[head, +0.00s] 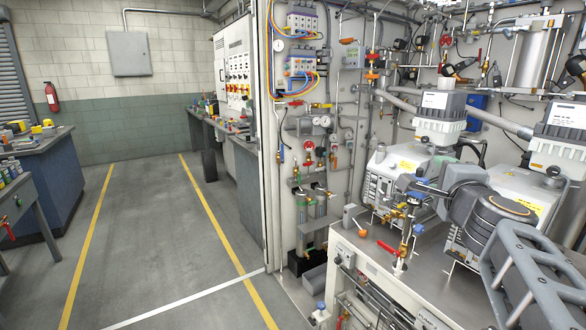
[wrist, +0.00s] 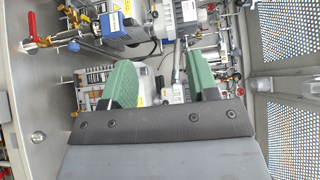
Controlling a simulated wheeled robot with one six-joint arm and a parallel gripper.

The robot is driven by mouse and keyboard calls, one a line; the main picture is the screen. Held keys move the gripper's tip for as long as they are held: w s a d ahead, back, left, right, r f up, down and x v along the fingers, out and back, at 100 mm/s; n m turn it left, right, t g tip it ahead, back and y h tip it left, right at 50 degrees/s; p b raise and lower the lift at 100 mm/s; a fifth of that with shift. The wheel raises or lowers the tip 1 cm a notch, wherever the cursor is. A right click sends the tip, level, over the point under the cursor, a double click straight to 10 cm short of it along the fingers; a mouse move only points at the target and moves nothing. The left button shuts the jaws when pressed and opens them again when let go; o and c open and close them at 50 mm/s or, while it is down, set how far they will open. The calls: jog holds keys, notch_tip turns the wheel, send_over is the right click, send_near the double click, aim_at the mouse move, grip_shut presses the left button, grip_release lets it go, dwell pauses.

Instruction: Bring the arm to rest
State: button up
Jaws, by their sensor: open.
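My gripper (wrist: 163,82) shows in the wrist view with its two green fingers set wide apart. Nothing is held between them; pump equipment shows beyond the gap. In the head view my grey arm comes in from the lower right, bent, and reaches over the white bench toward the pumps. The gripper's fingers are hard to make out there. The white pumps (head: 402,160) stand behind and beside my arm, and part of the pump on the right is hidden by it.
A valve with a red handle (head: 386,248) stands on the bench (head: 350,245) close left of my arm; it also shows in the wrist view (wrist: 30,40). Perforated panels (wrist: 285,100) line the wrist view's right side. The floor (head: 150,235) between the yellow lines is clear.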

jog(key=s+a+f+n+g+y+p, duration=0.1)
jog(key=s+a+f+n+g+y, duration=0.2)
jog(key=a+f+n+g, duration=0.25)
jog(key=s+a+f+n+g+y+p, duration=0.2)
jog(key=a+f+n, duration=0.3)
jog(key=f, duration=0.4)
jog(key=s+a+f+n+g+h+p, duration=0.2)
jog(key=s+f+n+g+p, duration=0.3)
jog(key=s+n, duration=0.4)
jog(key=shift+s+a+f+g+p, duration=0.4)
jog(key=shift+s+g+p, duration=0.25)
jog(key=shift+s+g, duration=0.3)
